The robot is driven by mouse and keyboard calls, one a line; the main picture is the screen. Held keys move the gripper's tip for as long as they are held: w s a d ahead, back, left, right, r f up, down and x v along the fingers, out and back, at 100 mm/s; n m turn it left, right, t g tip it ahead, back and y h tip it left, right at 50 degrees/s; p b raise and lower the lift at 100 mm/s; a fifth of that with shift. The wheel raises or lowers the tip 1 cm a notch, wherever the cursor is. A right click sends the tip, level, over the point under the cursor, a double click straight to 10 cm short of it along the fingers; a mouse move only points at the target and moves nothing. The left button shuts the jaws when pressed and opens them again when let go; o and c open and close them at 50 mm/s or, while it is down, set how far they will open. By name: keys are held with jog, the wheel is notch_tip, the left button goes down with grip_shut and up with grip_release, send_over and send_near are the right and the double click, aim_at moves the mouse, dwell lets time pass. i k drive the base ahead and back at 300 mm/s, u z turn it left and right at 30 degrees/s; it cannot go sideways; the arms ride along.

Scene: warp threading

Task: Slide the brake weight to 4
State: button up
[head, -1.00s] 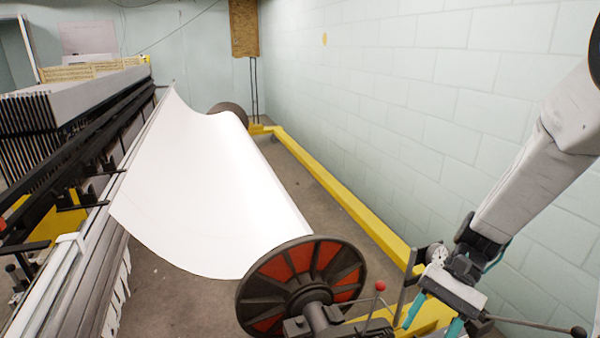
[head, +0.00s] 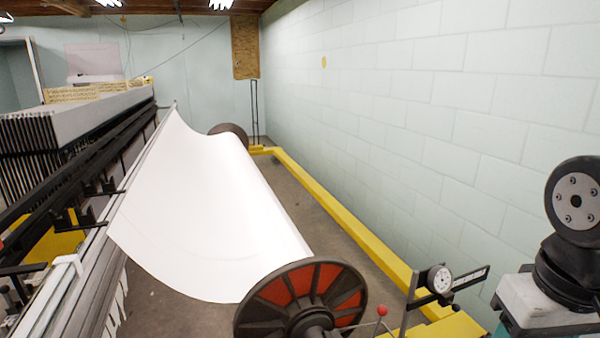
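A round white-faced dial (head: 440,279) stands on a dark upright at the lower right. A short dark bar with a pale marked strip (head: 470,278) sticks out to its right; its markings are too small to read. I cannot make out the brake weight or its position for certain. My gripper (head: 508,326) is at the bottom right, to the right of the dial and apart from it. Only its pale housing and a bit of teal finger show. The fingertips are cut off by the lower edge, so its opening and anything held are hidden.
The beam's flanged wheel (head: 300,302), black with red panels, stands left of the dial. A red-knobbed lever (head: 382,310) rises between them. White warp sheet (head: 200,210) spreads left. A yellow frame rail (head: 340,210) runs along the pale block wall (head: 430,120).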

aim_at(446, 299)
jog(key=u, duration=0.15)
jog(key=k, duration=0.4)
jog(key=z, duration=1.3)
jog(key=i, duration=1.45)
jog(key=u, duration=0.75)
jog(key=i, duration=0.65)
jog(key=u, duration=0.55)
